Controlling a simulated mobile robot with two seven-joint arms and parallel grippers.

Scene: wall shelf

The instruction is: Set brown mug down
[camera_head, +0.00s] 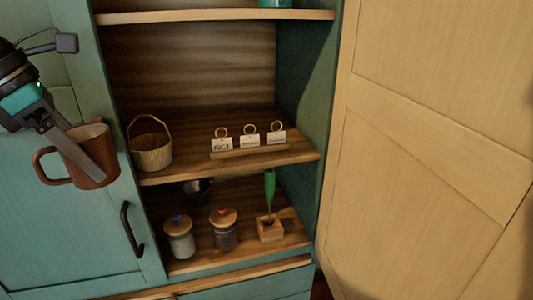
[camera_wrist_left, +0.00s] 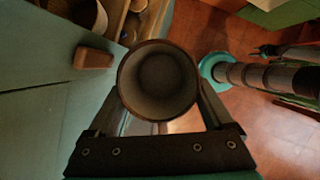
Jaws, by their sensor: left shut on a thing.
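The brown mug (camera_head: 93,160) is held in front of the teal cabinet door at the left of the head view, with its handle to the left and its opening up. My left gripper (camera_head: 88,165) is shut on it, with one finger showing across the mug's near side. In the left wrist view the mug (camera_wrist_left: 158,80) sits between the two fingers, and I look down into its opening, which looks empty. The mug is in the air, left of the middle shelf (camera_head: 200,172), apart from it.
A wicker basket (camera_head: 151,150) stands on the middle shelf's left part, with a small rack of tags (camera_head: 249,142) right of it. Below are two lidded jars (camera_head: 179,237) and a green-handled tool in a wooden block (camera_head: 270,229). A large open door (camera_head: 430,150) fills the right.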

